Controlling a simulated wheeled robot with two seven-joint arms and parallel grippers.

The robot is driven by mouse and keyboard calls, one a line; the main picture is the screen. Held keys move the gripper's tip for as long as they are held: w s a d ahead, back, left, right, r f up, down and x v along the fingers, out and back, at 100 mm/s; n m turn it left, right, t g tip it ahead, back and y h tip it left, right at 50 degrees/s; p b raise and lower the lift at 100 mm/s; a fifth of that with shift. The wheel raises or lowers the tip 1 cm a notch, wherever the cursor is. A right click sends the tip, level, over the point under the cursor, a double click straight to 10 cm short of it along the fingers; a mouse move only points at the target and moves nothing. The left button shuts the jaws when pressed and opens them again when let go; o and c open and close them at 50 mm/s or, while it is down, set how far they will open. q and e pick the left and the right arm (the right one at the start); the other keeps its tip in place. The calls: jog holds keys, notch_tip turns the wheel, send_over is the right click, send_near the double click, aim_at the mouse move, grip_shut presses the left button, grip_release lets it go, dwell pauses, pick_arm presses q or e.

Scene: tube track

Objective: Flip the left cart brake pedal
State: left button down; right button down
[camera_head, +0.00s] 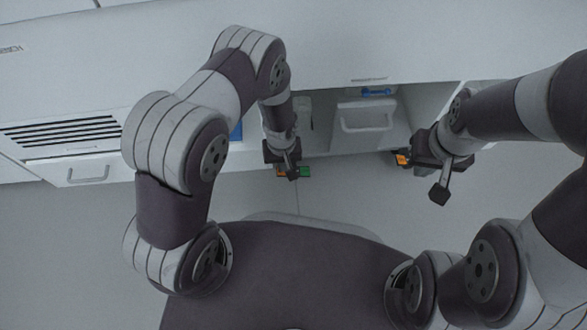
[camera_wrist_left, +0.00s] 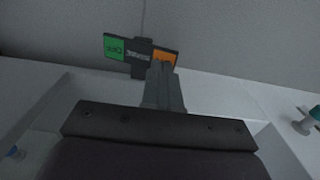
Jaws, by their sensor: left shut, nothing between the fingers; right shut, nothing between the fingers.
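The left cart brake pedal (camera_head: 305,171) lies low at the front of the cart. It has a green end and an orange end, with a dark middle. In the left wrist view the pedal (camera_wrist_left: 116,46) shows green on the left and orange on the right. My left gripper (camera_head: 291,172) is shut and empty over the pedal. Its fingertips (camera_wrist_left: 161,68) overlap the lower edge of the orange end in the wrist view; I cannot tell whether they touch. My right gripper (camera_head: 439,192) is shut and empty, near a second pedal (camera_head: 402,159), whose orange part shows and whose rest is hidden.
A white machine front (camera_head: 330,60) spans the back. An open bay below it holds a container with a handle (camera_head: 365,118) and a blue item (camera_head: 377,92). A vent (camera_head: 62,132) and a handled drawer (camera_head: 88,172) are at left. The grey floor (camera_head: 340,205) is clear.

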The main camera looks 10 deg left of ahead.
pick_arm(q)
jog(key=shift+f+b, duration=0.8)
jog(key=shift+f, duration=0.4)
dwell(1.0)
jog(key=shift+r, duration=0.1)
notch_tip(320, 180, up, 7)
jog(key=p, duration=0.7)
